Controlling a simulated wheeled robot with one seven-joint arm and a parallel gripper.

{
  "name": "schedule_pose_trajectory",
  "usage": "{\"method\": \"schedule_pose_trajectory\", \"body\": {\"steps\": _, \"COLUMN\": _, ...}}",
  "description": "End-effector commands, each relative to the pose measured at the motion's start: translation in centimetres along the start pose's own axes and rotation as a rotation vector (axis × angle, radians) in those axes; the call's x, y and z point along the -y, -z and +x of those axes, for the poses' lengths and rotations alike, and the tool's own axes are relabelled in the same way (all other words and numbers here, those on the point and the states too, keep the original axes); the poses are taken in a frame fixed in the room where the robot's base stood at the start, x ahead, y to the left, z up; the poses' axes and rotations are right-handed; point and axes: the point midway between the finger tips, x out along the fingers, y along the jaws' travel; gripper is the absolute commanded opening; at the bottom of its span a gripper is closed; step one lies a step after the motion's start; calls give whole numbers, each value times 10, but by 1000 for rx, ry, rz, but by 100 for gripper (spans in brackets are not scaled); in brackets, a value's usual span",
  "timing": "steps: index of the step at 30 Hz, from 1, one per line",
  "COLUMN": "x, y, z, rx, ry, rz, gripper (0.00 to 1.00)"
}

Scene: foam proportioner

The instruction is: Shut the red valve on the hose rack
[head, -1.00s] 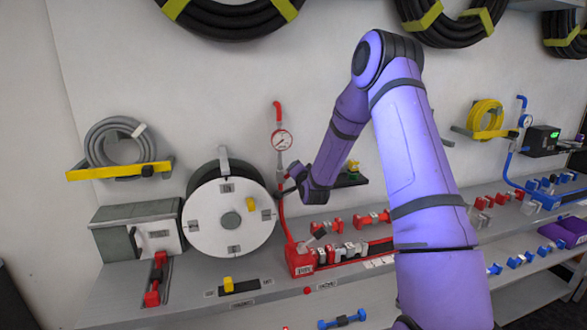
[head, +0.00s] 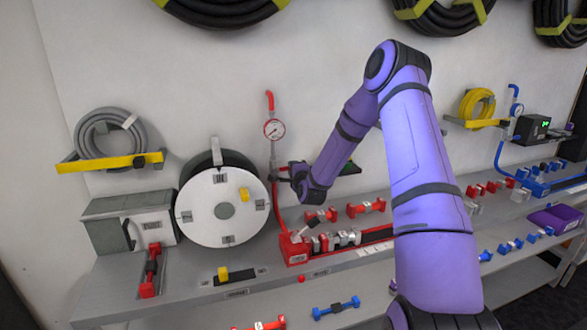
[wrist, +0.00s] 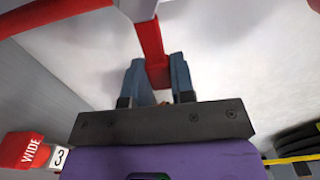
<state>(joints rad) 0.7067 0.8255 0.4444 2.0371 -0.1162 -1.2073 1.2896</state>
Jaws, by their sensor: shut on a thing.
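The red pipe (head: 270,100) with a round white gauge (head: 274,129) rises at the back of the bench, just right of the white reel. My gripper (head: 283,173) is at the pipe just below the gauge, small and partly covered by my wrist in the head view. In the wrist view my gripper's fingers (wrist: 157,84) are shut on a red bar, the red valve's handle (wrist: 152,42), which runs down between them. The valve body is hidden from the head view, and I cannot tell how far the handle is turned.
A white reel (head: 203,205) stands close left of my gripper. Red and silver fittings in a red rack (head: 296,252) lie below it. A grey hose coil on a yellow bracket (head: 118,162) hangs at left. My arm covers the bench's middle.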

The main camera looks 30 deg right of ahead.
Motion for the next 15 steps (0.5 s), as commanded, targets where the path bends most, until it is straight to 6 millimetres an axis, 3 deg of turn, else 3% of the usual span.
{"method": "schedule_pose_trajectory", "body": {"steps": 14, "x": -2, "y": 0, "z": 0, "rx": -1, "ry": -3, "rz": 17, "gripper": 0}}
{"method": "schedule_pose_trajectory", "body": {"steps": 15, "x": -2, "y": 0, "z": 0, "rx": -1, "ry": -3, "rz": 17, "gripper": 26}}
